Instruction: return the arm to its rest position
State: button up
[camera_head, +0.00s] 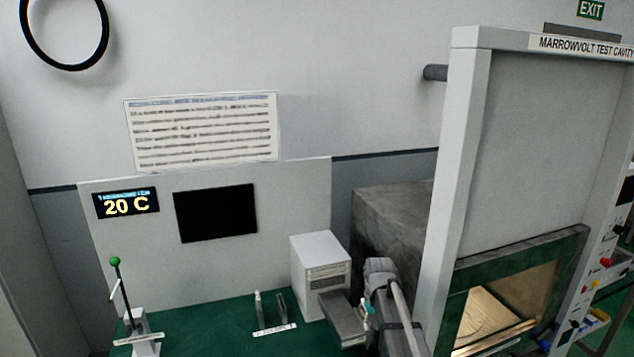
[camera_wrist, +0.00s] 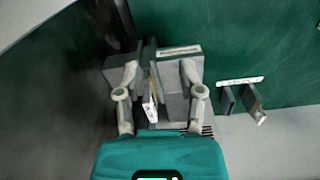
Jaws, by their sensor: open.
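My arm shows at the lower middle of the head view, in front of the white box and left of the test cavity frame. My gripper (camera_wrist: 160,72) shows in the wrist view with its two pale fingers spread apart. A grey block (camera_wrist: 172,105) with a dark upright plate and a small white label lies beyond and between the fingers. I cannot tell whether a finger touches it.
The test cavity (camera_head: 458,150) stands close on the right, with a lit opening low down. A white box (camera_head: 320,272) and a slotted holder (camera_head: 272,315) are on the green bench. A green-knobbed lever (camera_head: 124,295) is at far left. Bare green bench lies between lever and holder.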

jog(key=s+f+m+b, duration=0.1)
jog(key=s+f+b, duration=0.2)
jog(key=s, duration=0.6)
jog(key=s+f+m+b, duration=0.1)
jog(key=s+f+b, duration=0.3)
jog(key=s, duration=0.5)
jog(key=shift+f, duration=0.75)
